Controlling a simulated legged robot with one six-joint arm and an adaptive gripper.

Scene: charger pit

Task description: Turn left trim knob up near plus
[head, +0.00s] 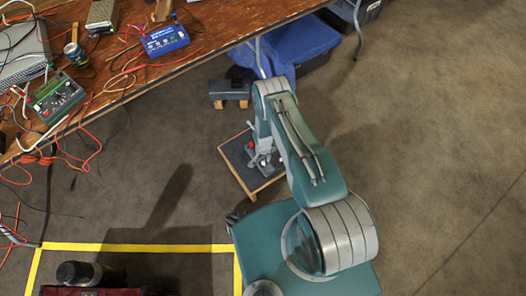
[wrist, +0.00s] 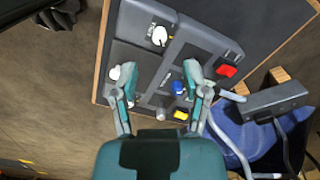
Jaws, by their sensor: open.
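A dark grey control panel (wrist: 205,42) with a wood-edged backing board shows in the wrist view; the board (head: 236,157) lies low beside the bench in the head view. The panel has a white knob (wrist: 159,36) with a pale pointer, another white knob (wrist: 115,73), a blue part (wrist: 178,88), a red part (wrist: 227,71), a yellow part (wrist: 181,115) and a grey cylinder (wrist: 160,114). I cannot tell which is the left trim knob, and no plus mark is readable. My gripper (wrist: 159,72) is open over the panel, its fingers spread either side of the middle, nothing between them.
A wooden bench (head: 205,28) with wires, a blue device (head: 165,40) and a green-faced meter (head: 55,97) stands at upper left. A blue cloth-covered bin (head: 295,48) sits behind the arm. Loose red cables hang near the bench. Yellow tape (head: 140,247) marks the floor.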

